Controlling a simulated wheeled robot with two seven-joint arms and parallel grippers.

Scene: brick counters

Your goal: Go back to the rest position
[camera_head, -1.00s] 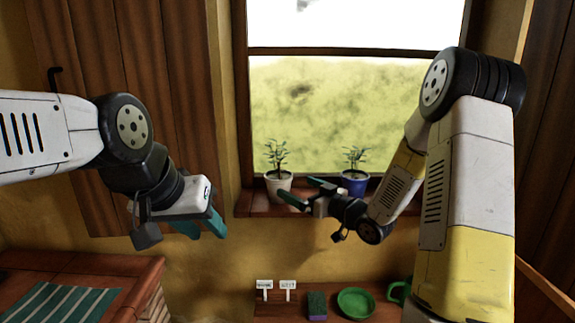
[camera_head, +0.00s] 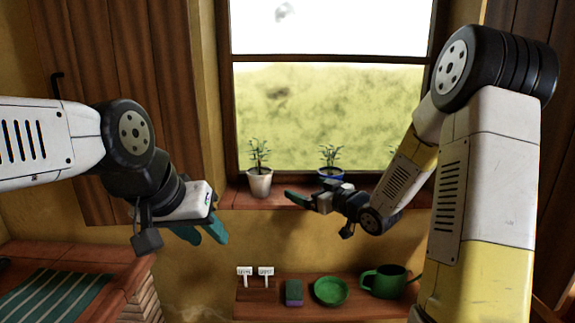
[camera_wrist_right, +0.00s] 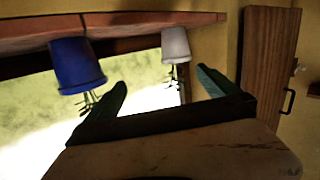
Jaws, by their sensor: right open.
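My right gripper (camera_head: 303,196) is in front of the window sill in the head view, in front of the gap between two potted plants. In the right wrist view its two green fingers (camera_wrist_right: 163,82) stand wide apart with nothing between them. My left gripper (camera_head: 207,232) hangs at the left, fingers pointing down and right, clear of the counter. Nothing shows in it, but its finger spacing is hard to judge.
A white pot (camera_head: 260,183) and a blue pot (camera_head: 331,174) stand on the sill (camera_head: 240,199). The lower shelf holds white labels (camera_head: 266,271), a sponge (camera_head: 294,292), a green bowl (camera_head: 331,291) and a green watering can (camera_head: 384,281). A brick counter (camera_head: 115,288) with a striped cloth (camera_head: 50,297) is at left.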

